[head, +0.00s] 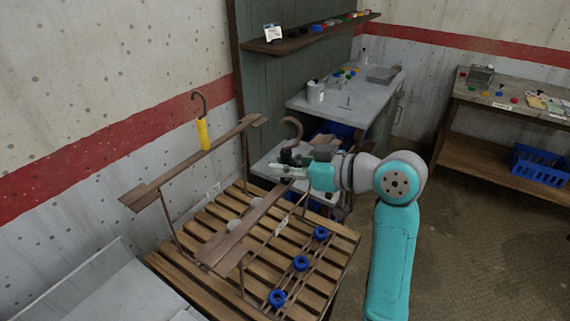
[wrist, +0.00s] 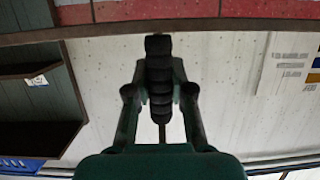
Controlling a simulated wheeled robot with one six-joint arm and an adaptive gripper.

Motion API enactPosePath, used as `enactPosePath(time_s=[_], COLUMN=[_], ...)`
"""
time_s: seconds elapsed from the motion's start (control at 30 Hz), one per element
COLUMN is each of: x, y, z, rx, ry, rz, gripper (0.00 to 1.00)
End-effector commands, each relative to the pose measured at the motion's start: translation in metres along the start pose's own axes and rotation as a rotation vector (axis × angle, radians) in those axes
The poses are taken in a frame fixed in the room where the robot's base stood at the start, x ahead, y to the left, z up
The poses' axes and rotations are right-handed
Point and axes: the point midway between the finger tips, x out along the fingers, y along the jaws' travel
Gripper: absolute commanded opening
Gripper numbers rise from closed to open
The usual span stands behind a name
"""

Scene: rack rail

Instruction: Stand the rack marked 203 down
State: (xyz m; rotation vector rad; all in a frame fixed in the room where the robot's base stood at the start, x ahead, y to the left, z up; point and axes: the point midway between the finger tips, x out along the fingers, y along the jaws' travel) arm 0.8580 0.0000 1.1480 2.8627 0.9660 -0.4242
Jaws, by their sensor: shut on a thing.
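My gripper (head: 290,166) is at the far end of a low brown rail (head: 243,228). In the wrist view my gripper (wrist: 160,100) is shut on a black ribbed grip (wrist: 158,72). In the head view a dark part (head: 287,156) shows at the fingers, with a brown hook (head: 293,128) curving above it. I cannot tell whether these are one piece. A thin rack frame with several blue round pieces (head: 301,263) lies along the slatted wooden platform (head: 335,255). A white tag (head: 280,228) is on it, its number too small to read.
A higher brown rail (head: 190,167) on thin legs stands left, with a yellow-handled hook (head: 202,133) on it. A grey bench (head: 340,103) with small items stands behind. A wooden table (head: 510,107) with a blue crate (head: 541,166) is at right. The floor at right is clear.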

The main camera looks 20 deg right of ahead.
Motion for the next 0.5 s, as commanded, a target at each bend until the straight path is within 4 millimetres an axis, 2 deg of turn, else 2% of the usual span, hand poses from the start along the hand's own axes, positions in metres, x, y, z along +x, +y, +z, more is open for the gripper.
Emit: enactPosePath(time_s=[0.2, 0.23, 0.3, 0.33, 0.5], x=[0.0006, 0.0005, 0.0005, 0.0005, 0.0006], y=[-0.0001, -0.0001, -0.0001, -0.0001, 0.0000], z=[0.0020, 0.0017, 0.0017, 0.0018, 0.0020], rx=[-0.001, -0.001, -0.001, -0.001, -0.001], ry=[0.002, 0.002, 0.001, 0.001, 0.001], rz=[0.000, 0.000, 0.000, 0.000, 0.000], gripper=[0.00, 0.29, 0.47, 0.51, 0.51])
